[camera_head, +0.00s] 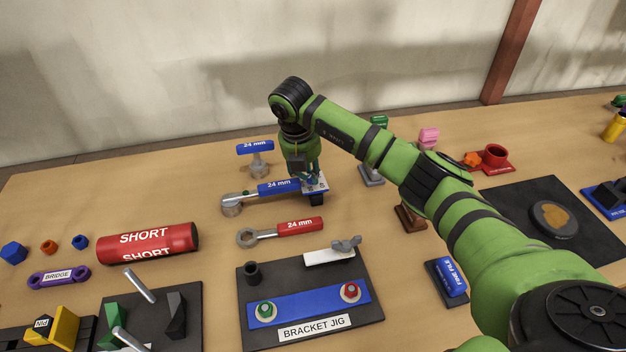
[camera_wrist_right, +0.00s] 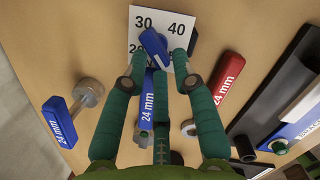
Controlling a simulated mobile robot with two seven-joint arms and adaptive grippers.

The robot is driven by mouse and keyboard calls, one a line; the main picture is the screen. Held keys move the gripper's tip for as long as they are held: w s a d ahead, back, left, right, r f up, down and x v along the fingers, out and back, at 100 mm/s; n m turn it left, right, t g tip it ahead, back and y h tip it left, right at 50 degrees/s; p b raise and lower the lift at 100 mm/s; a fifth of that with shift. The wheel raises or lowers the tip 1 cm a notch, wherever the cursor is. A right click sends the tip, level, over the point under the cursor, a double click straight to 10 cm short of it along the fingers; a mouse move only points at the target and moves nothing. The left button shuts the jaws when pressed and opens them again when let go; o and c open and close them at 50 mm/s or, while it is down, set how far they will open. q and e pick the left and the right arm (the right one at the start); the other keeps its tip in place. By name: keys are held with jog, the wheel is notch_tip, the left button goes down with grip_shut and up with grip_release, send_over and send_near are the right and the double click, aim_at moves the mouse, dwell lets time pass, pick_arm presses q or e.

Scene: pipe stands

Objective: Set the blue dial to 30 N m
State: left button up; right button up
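The blue dial (camera_wrist_right: 153,44) is a narrow blue knob on a white scale plate marked 30 and 40 (camera_wrist_right: 172,22); a lower number is partly covered. The knob slants, its far end toward the 30 side. In the head view the plate (camera_head: 316,185) sits at the handle end of the blue-handled 24 mm wrench (camera_head: 278,188). My right gripper (camera_head: 308,176) points down over it. In the wrist view its green fingers (camera_wrist_right: 160,62) are spread on either side of the knob, with visible room; contact is hard to tell. My left gripper is out of view.
The bracket jig (camera_head: 370,302) is nearer me. A red SHORT cylinder (camera_head: 148,243) lies left. Small stands are to the right, below my arm.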

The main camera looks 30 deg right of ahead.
aim_at(310, 175)
jog(key=shift+d+r, duration=0.1)
jog(key=shift+w+r+p, duration=0.1)
jog(key=shift+r+p, duration=0.45)
jog(key=shift+r, duration=0.15)
jog(key=shift+r+p, duration=0.45)
jog(key=shift+r, duration=0.35)
